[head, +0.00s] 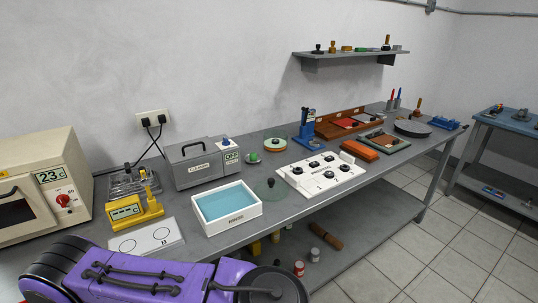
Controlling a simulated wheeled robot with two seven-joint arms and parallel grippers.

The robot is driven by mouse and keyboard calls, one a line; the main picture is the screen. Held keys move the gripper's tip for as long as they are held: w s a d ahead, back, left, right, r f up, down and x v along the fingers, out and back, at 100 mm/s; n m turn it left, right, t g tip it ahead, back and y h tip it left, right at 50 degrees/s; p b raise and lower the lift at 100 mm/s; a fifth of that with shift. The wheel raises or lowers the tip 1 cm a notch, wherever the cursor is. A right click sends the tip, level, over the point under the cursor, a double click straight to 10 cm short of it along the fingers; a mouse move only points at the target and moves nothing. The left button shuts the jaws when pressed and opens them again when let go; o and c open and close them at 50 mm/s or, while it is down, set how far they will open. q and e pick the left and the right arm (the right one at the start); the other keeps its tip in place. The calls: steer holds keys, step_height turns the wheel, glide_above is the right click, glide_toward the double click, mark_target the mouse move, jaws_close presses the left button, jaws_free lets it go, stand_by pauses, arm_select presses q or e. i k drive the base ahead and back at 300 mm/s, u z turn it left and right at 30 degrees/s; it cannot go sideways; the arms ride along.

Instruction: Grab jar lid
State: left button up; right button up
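A round, clear greenish glass disc with a small dark knob (270,187) lies on the grey bench, between the white rinse tray and the white board with black knobs. It looks like the jar lid. A purple and black arm of mine crosses the lower left of the head view. Neither of my grippers can be made out.
The white tray (228,225) of blue liquid stands left of the disc. The white knobbed board (322,197) is to its right. A grey cleaner box (201,162) and a small green-topped item (253,158) stand behind. A lower shelf (365,218) holds cans.

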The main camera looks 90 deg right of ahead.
mark_target(271, 189)
steer(key=z, duration=2.75)
